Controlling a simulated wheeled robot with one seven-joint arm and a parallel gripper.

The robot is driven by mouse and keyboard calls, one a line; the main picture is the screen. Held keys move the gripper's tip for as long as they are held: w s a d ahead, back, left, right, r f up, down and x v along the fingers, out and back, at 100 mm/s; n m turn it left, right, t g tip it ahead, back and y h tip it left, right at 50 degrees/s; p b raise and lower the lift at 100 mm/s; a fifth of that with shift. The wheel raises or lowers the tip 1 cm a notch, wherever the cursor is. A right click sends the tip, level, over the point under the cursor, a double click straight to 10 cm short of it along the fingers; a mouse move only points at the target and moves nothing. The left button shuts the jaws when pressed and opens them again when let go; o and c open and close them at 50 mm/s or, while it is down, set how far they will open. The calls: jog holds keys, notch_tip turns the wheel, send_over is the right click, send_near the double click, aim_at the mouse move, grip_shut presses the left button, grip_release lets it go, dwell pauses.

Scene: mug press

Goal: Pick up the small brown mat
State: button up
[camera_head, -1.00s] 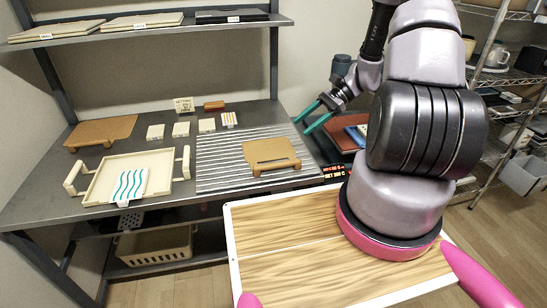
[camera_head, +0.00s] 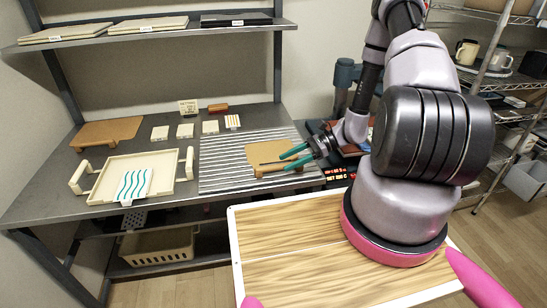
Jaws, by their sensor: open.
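A small brown mat (camera_head: 259,152) with a dark strip across it and short feet at its front edge lies on the grey ridged sheet (camera_head: 215,178) at the right part of the table. My gripper (camera_head: 287,161) is open, its two green fingers pointing left at the right part of this mat, one finger farther back than the other. I cannot tell whether the fingers touch the mat or are above it. The fingers hide part of its right side. A larger brown board (camera_head: 106,132) lies at the table's back left.
A cream tray (camera_head: 160,168) with handles, holding a wavy-striped card (camera_head: 134,185), stands left of the ridged sheet. Several small white tiles, a small sign (camera_head: 188,107) and a brown block (camera_head: 218,107) sit behind. A shelf (camera_head: 150,32) hangs above; a wire rack stands right.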

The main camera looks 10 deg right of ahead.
aim_at(280, 164)
jog(key=shift+x, duration=1.95)
jog(key=shift+w+f, duration=0.1)
jog(key=shift+w, duration=0.1)
grip_shut()
